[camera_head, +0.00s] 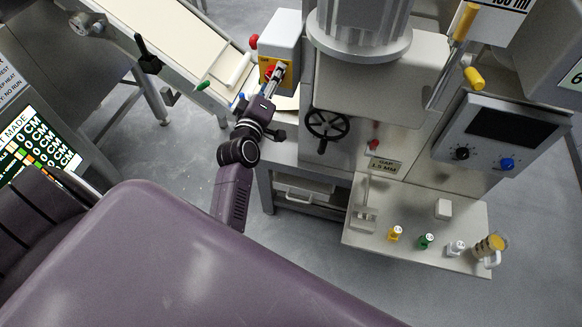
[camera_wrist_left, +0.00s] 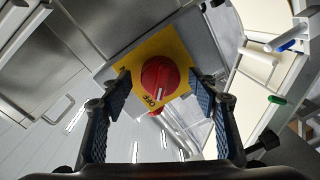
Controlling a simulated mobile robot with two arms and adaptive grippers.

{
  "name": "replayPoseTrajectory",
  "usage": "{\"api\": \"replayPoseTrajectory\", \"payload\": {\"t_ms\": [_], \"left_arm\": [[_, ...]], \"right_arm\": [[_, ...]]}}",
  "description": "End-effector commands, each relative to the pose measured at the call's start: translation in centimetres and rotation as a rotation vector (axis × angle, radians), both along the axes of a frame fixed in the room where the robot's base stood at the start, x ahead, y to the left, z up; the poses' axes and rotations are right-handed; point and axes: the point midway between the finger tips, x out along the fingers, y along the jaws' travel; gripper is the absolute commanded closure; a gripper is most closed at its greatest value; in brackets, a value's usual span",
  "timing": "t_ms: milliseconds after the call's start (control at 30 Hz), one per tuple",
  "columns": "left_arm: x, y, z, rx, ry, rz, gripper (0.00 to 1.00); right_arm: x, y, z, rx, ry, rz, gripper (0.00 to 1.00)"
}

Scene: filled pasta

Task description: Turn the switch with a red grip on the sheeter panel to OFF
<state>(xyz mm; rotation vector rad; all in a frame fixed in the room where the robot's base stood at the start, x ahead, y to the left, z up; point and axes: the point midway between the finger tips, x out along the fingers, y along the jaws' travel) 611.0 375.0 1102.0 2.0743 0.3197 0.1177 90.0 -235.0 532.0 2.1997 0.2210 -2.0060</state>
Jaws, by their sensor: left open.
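The switch (camera_wrist_left: 160,78) has a round red grip with a white mark and sits on a yellow plate (camera_wrist_left: 176,46) in the left wrist view. Lettering that seems to read OFF shows on the plate's lower part, upside down. My left gripper (camera_wrist_left: 160,108) is open, with one finger on each side of the red grip; I cannot tell whether either touches it. In the head view my left gripper (camera_head: 274,76) is at the yellow plate on the front of a white box (camera_head: 281,32) and partly hides the switch. My right gripper is not in view.
A conveyor (camera_head: 165,32) runs beside the white box, with a green-tipped lever. A black handwheel (camera_head: 327,124) and a steel machine stand to the right. A shelf (camera_head: 400,252) holds several small coloured items and a mug-like jar (camera_head: 490,246).

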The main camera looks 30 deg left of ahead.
Motion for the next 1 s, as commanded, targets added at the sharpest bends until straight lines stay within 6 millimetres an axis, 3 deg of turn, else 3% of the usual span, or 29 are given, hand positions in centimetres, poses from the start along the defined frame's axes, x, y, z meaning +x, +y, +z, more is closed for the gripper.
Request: {"api": "replayPoseTrajectory", "payload": {"t_ms": [33, 200, 433, 500, 833, 1000], "left_arm": [[0.0, -0.1, -0.6, 0.098, 0.022, 0.0, 0.45], [0.0, -0.1, -0.8, 0.457, 0.106, 0.0, 0.45], [-0.2, -0.2, -0.5, 0.852, 0.204, 0.0, 0.45], [-1.7, -0.6, 0.0, 0.836, 0.205, -0.002, 0.45], [-7.8, -2.5, 0.0, 0.827, 0.203, -0.002, 0.45], [-7.0, -3.3, -3.8, 0.822, 0.236, -0.044, 0.45]], "right_arm": [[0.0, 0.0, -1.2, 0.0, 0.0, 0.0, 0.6], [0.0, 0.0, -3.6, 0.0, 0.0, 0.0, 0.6], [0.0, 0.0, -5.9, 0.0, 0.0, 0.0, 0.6], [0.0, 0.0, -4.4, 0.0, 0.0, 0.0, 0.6], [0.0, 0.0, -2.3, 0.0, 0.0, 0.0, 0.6], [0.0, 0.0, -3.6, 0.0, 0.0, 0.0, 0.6]]}}
